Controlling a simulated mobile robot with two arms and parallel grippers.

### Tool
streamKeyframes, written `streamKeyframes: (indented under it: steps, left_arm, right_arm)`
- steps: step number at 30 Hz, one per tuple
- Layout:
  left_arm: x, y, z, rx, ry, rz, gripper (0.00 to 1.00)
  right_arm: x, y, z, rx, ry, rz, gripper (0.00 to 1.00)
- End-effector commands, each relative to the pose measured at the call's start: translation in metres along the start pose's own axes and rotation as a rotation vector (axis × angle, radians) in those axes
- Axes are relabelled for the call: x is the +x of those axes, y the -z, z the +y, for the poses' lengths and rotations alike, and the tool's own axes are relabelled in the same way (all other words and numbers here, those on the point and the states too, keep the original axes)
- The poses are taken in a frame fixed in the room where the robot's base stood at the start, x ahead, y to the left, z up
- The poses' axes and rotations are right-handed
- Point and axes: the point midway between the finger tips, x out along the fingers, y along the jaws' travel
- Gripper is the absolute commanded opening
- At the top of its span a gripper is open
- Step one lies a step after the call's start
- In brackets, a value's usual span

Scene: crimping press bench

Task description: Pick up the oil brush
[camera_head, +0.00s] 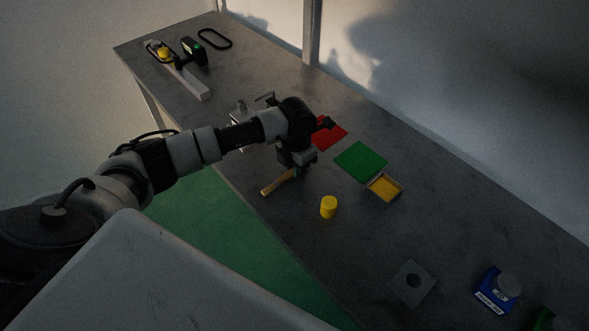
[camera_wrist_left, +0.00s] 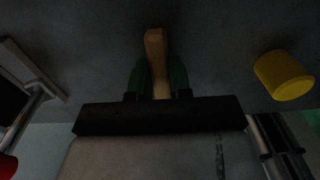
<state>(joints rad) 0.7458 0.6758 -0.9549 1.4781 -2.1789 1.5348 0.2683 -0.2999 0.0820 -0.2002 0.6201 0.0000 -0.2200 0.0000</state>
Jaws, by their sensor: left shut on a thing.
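The oil brush shows as a light wooden handle (camera_head: 278,183) near the bench's front edge in the head view. My left gripper (camera_head: 298,172) points down over the bench and is shut on the brush. In the left wrist view the wooden handle (camera_wrist_left: 155,48) stands between the two dark green fingers of my left gripper (camera_wrist_left: 160,80). The brush's other end is hidden by the gripper. I cannot tell whether the brush touches the bench. My right gripper is not in view.
A yellow cylinder (camera_head: 328,207) stands close by the gripper. A metal fixture (camera_head: 240,112) is to the left. A grey plate with a hole (camera_head: 411,296) and a blue container (camera_head: 490,290) are at right.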

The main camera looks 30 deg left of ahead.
Motion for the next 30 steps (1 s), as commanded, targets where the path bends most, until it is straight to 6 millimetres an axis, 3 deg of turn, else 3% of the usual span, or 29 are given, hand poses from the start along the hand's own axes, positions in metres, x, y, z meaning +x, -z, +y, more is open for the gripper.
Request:
streamKeyframes:
  steps: [6,18,24,30]
  left_arm:
    - [-0.033,-0.002,-0.003,0.005,-0.002,-0.006,0.0]
    - [-0.083,-0.024,-0.087,0.004,-0.001,-0.006,0.0]
    - [-0.097,-0.029,-0.108,0.002,-0.002,-0.002,0.0]
    - [-0.101,-0.03,-0.113,0.0,-0.002,-0.001,0.0]
  right_arm:
    - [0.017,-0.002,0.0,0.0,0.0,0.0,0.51]
    - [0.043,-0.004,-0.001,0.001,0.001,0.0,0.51]
    - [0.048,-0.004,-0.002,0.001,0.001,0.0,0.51]
    - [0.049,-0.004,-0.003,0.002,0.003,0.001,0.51]
